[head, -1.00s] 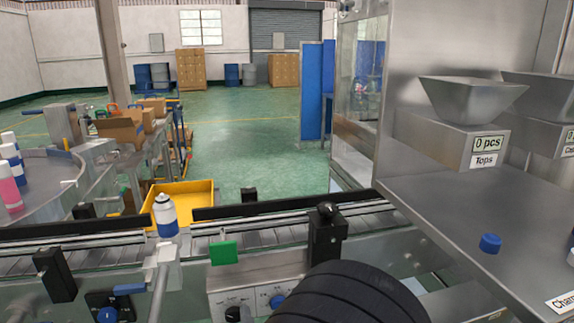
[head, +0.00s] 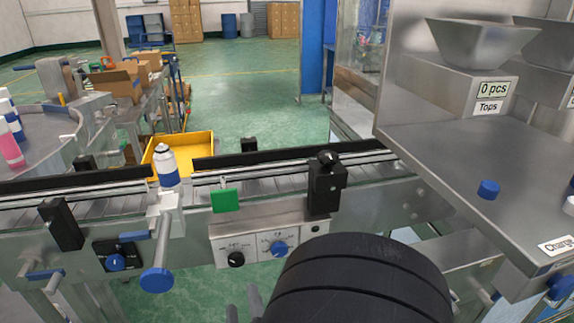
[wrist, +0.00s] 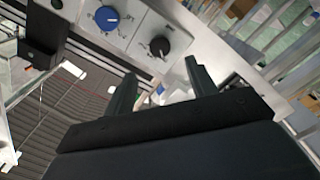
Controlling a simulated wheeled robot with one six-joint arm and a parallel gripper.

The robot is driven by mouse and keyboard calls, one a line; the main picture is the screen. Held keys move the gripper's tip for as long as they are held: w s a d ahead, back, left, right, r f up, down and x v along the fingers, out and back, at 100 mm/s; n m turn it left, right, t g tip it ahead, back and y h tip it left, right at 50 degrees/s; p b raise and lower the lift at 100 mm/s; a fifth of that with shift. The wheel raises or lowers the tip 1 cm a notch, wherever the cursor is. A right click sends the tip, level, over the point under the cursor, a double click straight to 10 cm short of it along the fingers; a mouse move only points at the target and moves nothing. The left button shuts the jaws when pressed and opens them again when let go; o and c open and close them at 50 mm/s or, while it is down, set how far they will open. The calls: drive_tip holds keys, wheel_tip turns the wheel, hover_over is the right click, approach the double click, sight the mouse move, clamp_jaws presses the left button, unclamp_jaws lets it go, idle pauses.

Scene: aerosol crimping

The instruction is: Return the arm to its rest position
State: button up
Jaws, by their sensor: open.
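My arm's black ribbed link rises at the bottom centre of the head view, in front of the conveyor. My gripper (head: 244,305) shows there only as grey finger tips at its left. In the wrist view my gripper (wrist: 156,85) has two dark fingers spread apart, with nothing between them. The fingers point toward the conveyor's control panel (wrist: 130,30), which carries a blue knob (wrist: 106,18) and a black knob (wrist: 159,47). The panel also shows in the head view (head: 258,240), just above my gripper.
A white-and-blue can (head: 166,166) stands on the conveyor (head: 270,180). A yellow bin (head: 196,146) lies behind it. At the right, a steel shelf (head: 450,160) holds a blue cap (head: 489,189) below the Tops hopper (head: 478,48). Pink and white cans stand on the left table.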

sight(237, 263)
drive_tip(key=x, duration=0.9)
drive_tip(key=shift+w, duration=0.1)
drive_tip(key=shift+a+f+m+b, duration=0.1)
drive_tip(key=shift+m+b, duration=0.25)
drive_tip(key=shift+m, duration=0.05)
drive_tip(key=m+b, duration=0.1)
drive_tip(key=m, duration=0.1)
drive_tip(key=shift+m, duration=0.4)
drive_tip(key=m+b, duration=0.2)
drive_tip(key=m, duration=0.3)
drive_tip(key=shift+m, duration=0.3)
drive_tip(key=m+b, duration=0.2)
drive_tip(key=m, duration=0.2)
drive_tip(key=m+b, duration=0.1)
drive_tip(key=m, duration=0.3)
drive_tip(key=shift+m, duration=0.4)
